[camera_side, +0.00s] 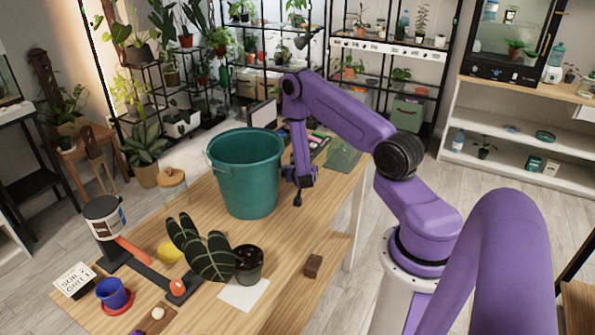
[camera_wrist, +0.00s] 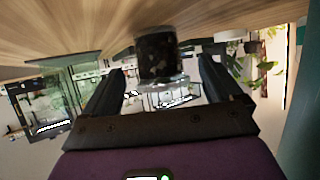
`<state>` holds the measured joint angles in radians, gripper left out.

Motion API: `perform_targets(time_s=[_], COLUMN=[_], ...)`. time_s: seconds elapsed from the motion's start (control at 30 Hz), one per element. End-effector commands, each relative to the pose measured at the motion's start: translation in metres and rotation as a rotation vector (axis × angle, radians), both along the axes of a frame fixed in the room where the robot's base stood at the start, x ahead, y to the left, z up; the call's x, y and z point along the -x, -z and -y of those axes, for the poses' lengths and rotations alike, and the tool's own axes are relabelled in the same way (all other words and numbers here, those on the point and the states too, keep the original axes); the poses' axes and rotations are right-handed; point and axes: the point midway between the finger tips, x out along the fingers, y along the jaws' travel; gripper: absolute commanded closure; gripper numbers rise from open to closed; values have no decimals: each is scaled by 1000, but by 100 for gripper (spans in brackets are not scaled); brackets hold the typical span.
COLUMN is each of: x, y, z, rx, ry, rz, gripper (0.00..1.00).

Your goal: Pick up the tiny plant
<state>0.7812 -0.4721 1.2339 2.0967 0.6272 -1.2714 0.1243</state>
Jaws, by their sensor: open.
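The small plant (camera_side: 208,250) has broad dark leaves with pale stripes and leans left out of a dark pot (camera_side: 249,263) on the wooden table. My gripper (camera_side: 298,198) is low over the table, just right of the teal bucket and behind the plant, apart from it. In the wrist view, which is upside down, my gripper (camera_wrist: 161,68) has its two fingers wide apart and nothing held.
The large teal bucket (camera_side: 246,172) stands beside my gripper; its side fills the right edge of the wrist view (camera_wrist: 302,140). A white sheet (camera_side: 244,294) lies by the pot, and a small brown block (camera_side: 313,266) lies to the right. Bare table lies between gripper and pot.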

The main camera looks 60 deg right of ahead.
Motion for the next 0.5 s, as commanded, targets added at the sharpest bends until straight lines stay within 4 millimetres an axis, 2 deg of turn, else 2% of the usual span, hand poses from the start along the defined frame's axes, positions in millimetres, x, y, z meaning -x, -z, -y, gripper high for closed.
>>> perform_targets(time_s=[0.13,0.4,0.47,0.5], x=[-5,-7,-7,-7], y=[5,6,6,6], z=[10,11,11,11], rx=[0,1,1,1], ry=[2,0,0,0], rz=[-1,-1,-1,-1], gripper=[8,8,24,37])
